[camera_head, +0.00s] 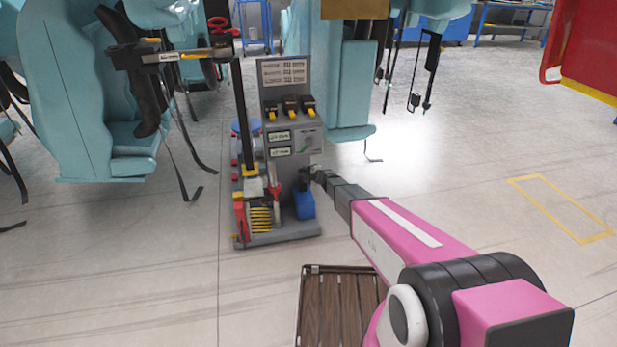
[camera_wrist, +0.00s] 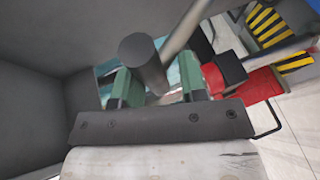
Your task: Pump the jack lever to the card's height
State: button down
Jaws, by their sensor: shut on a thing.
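The jack stand is a grey panel unit (camera_head: 288,85) on a low base, left of centre in the head view. It carries a tall dark post (camera_head: 241,120), small displays and yellow-black switches. My gripper (camera_head: 318,175) reaches its lower right side. In the wrist view my gripper (camera_wrist: 158,88) has two green-padded fingers, shut on a dark round-ended bar, the jack lever (camera_wrist: 142,55). The lever's far end and pivot are hidden. A label plate (camera_head: 285,72) sits at the panel's top; its writing is too small to read, and I cannot tell which card gives the height.
Teal ride seats (camera_head: 85,110) hang to the left with dangling straps, and another teal seat part (camera_head: 345,100) hangs just behind the stand. A brown slatted platform (camera_head: 335,305) lies in front. Open floor with a yellow outline (camera_head: 560,207) is at the right.

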jog(key=shift+w+a, duration=0.2)
jog(key=shift+w, duration=0.15)
jog(key=c, duration=0.9)
grip_release()
jog(key=shift+o, duration=0.2)
jog(key=shift+s, duration=0.1)
